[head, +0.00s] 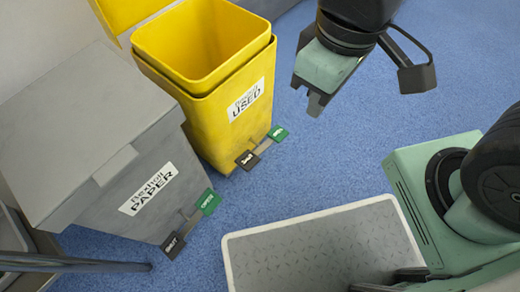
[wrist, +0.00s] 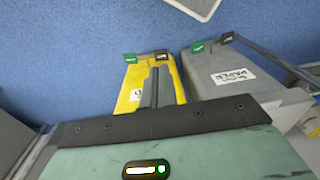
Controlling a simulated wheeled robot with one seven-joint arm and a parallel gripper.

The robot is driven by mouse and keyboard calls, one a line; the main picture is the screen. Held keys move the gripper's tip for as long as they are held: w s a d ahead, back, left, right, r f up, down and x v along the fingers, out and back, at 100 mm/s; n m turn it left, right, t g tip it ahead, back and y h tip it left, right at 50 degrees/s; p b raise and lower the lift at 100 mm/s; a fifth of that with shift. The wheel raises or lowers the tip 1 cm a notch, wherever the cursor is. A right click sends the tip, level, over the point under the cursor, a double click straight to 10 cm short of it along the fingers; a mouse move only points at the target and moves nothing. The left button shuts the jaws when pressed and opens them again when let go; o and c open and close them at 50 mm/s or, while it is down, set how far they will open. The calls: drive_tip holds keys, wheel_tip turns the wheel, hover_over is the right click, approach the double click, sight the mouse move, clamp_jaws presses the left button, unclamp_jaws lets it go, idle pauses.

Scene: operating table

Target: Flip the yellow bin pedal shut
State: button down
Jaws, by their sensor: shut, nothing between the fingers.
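The yellow bin (head: 212,110) stands on the floor, with its yellow lid (head: 125,14) raised and its inside visible. It also shows in the wrist view (wrist: 127,97). Its pedal has a black end (head: 248,160) marked as shut and a green end (head: 277,134), joined by a bar low at the bin's front. In the wrist view the black end (wrist: 162,56) and green end (wrist: 130,58) lie past my fingers. My gripper (head: 316,106) is shut and empty, pointing down, right of the bin and apart from the pedal. It also shows in the wrist view (wrist: 155,76).
A grey bin (head: 90,130) with a closed lid stands left of the yellow bin, with its own green (head: 208,201) and black (head: 172,245) pedal ends. My base fills the lower right. Blue floor (head: 330,160) is clear before the yellow bin.

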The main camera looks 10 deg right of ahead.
drive_tip(key=shift+s+a, duration=0.1)
drive_tip(key=shift+a, duration=0.3)
drive_tip(key=w+d+f+m+g+y+b, duration=0.1)
drive_tip(key=w+f+m+y+b, duration=0.1)
drive_tip(key=w+f+m+y, duration=0.4)
drive_tip(key=w+f+m+g+y+b, duration=0.1)
drive_tip(key=w+f+m+y+b, duration=0.15)
drive_tip(key=f+m, duration=0.7)
drive_tip(key=w+d+f+m+g+y+b, duration=0.1)
drive_tip(key=w+f+m+y, duration=0.4)
drive_tip(key=f, duration=0.5)
drive_tip(key=d+f+m+t+h+b, duration=0.1)
drive_tip(key=d+f+m+t, duration=0.2)
drive_tip(key=f+m, duration=0.3)
drive_tip(key=d+f+m+t+h, duration=0.2)
drive_tip(key=d+f+m+t, duration=0.2)
drive_tip(key=f, duration=0.7)
drive_tip(key=d+f+m+t+h+b, duration=0.1)
drive_tip(key=d+f+m+t, duration=0.3)
drive_tip(key=f, duration=0.5)
drive_tip(key=m+t, duration=0.2)
drive_tip(key=m, duration=0.1)
drive_tip(key=shift+s+f+m+t+b, duration=0.15)
drive_tip(key=shift+s+m+t+b, duration=0.15)
drive_tip(key=shift+s+m, duration=0.05)
drive_tip(key=shift+h, duration=0.25)
